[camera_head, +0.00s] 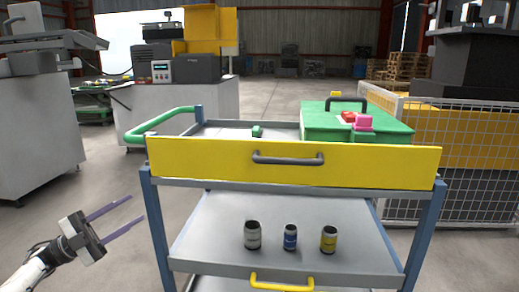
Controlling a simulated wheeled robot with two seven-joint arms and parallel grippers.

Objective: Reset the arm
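My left gripper (119,217) shows at the lower left, its two purple-grey fingers spread apart with nothing between them. It is beside the left post of a cart (295,165), apart from it, over the floor. My white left arm (28,274) comes in from the lower left corner. My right arm and gripper do not show.
The cart has a yellow front panel and a green handle (150,124). Three small cans, grey (252,235), blue (290,237) and yellow (328,239), stand on its lower shelf. A green box (385,133) is on top. A mesh fence (470,165) stands right.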

